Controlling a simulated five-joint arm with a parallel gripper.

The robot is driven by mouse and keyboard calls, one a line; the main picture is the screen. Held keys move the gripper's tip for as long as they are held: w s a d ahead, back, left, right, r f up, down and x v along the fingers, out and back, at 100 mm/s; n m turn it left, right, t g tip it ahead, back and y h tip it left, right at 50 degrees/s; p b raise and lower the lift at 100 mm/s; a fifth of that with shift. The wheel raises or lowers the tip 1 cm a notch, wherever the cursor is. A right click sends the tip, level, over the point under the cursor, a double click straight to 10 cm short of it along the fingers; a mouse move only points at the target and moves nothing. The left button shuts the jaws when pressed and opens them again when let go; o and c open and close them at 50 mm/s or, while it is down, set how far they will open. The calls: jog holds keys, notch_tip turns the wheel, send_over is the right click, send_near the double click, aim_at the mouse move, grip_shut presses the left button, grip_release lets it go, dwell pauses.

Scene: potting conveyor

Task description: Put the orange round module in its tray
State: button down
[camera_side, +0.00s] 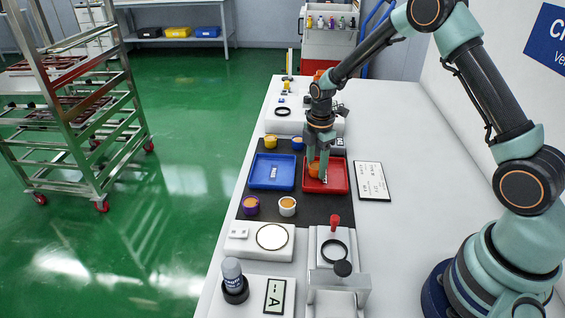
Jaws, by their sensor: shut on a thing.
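My gripper (318,165) points down over the red tray (337,188) and is shut on the orange round module (314,170). The module is low, within the tray's outline near its left side and partly hidden by the fingers. I cannot tell whether it touches the tray floor. The blue tray (265,182) lies just to the left, with a small light label or piece on its floor.
Several round modules stand around the trays on the dark mat: yellow (271,141), blue-rimmed (298,143), purple (251,205) and white (287,206). White fixtures (272,238) stand in front. A framed card (372,181) lies to the right; the table beyond it is clear.

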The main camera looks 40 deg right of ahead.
aim_at(316, 167)
jog(key=c, duration=0.6)
grip_release()
jog(key=shift+f, duration=0.1)
notch_tip(316, 167, up, 12)
jog(key=s+a+r+m+t, duration=0.2)
jog(key=s+r+m, duration=0.4)
jog(key=s+m, duration=0.2)
jog(key=s+a+r+m+t, duration=0.2)
jog(key=s+r+m+t, duration=0.1)
jog(key=s+r+m, duration=0.3)
jog(key=shift+s+a+m+t, duration=0.3)
jog(key=shift+s+a+m, duration=0.1)
jog(key=shift+s+m, duration=1.1)
jog(key=shift+s+r, duration=0.1)
jog(key=shift+s, duration=0.05)
